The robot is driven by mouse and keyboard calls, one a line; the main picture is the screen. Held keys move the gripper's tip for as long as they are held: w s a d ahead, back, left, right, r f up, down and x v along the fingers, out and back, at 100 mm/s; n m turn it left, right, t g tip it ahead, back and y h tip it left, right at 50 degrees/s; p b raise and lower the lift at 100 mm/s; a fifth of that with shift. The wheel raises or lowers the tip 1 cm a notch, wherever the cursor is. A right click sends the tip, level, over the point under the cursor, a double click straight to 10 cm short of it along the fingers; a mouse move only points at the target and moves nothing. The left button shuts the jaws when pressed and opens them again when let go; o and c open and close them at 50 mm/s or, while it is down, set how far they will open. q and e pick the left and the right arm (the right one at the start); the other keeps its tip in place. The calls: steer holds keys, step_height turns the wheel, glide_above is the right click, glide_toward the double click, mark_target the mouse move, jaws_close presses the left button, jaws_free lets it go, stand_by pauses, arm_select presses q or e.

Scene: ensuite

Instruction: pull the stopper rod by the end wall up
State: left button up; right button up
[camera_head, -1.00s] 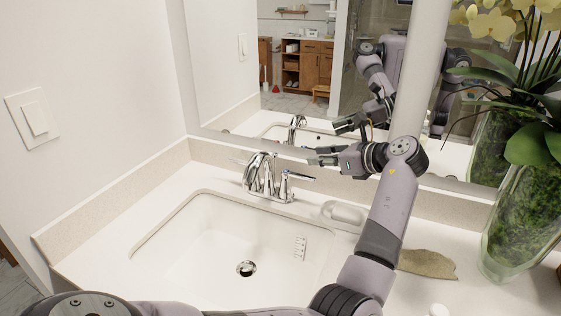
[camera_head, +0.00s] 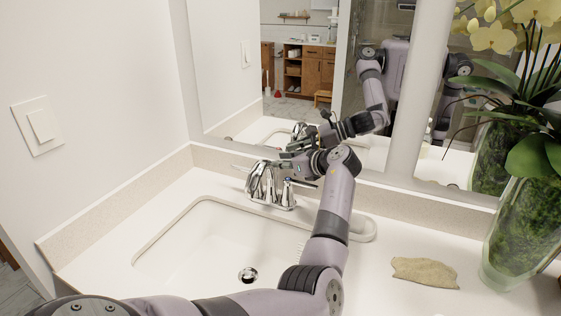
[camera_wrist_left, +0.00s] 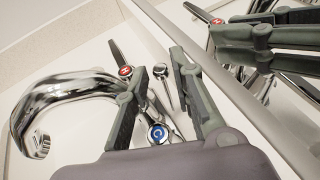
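The stopper rod (camera_wrist_left: 163,84), a thin chrome rod with a round knob, stands behind the faucet in the left wrist view. My left gripper (camera_wrist_left: 158,100) is open, with one finger on each side of the rod in that view. I see no finger clearly touching it. The curved chrome faucet (camera_wrist_left: 60,92) lies left of the fingers. In the head view my left gripper (camera_head: 294,160) is behind the faucet (camera_head: 262,184), close to the mirror. The rod cannot be made out there. My right gripper is not in view.
The blue-marked handle (camera_wrist_left: 157,133) and red-marked handle (camera_wrist_left: 122,62) sit close to the fingers. The mirror (camera_head: 228,75) rises just behind. The white sink (camera_head: 200,250) is in front. A soap dish (camera_head: 362,228), a tan stone-like piece (camera_head: 425,272) and a plant vase (camera_head: 515,235) are to the right.

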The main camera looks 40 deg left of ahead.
arm_select(q)
steer(key=shift+a+f, duration=0.25)
steer(key=shift+a, duration=0.3)
steer(key=shift+c, duration=0.6)
jaws_close()
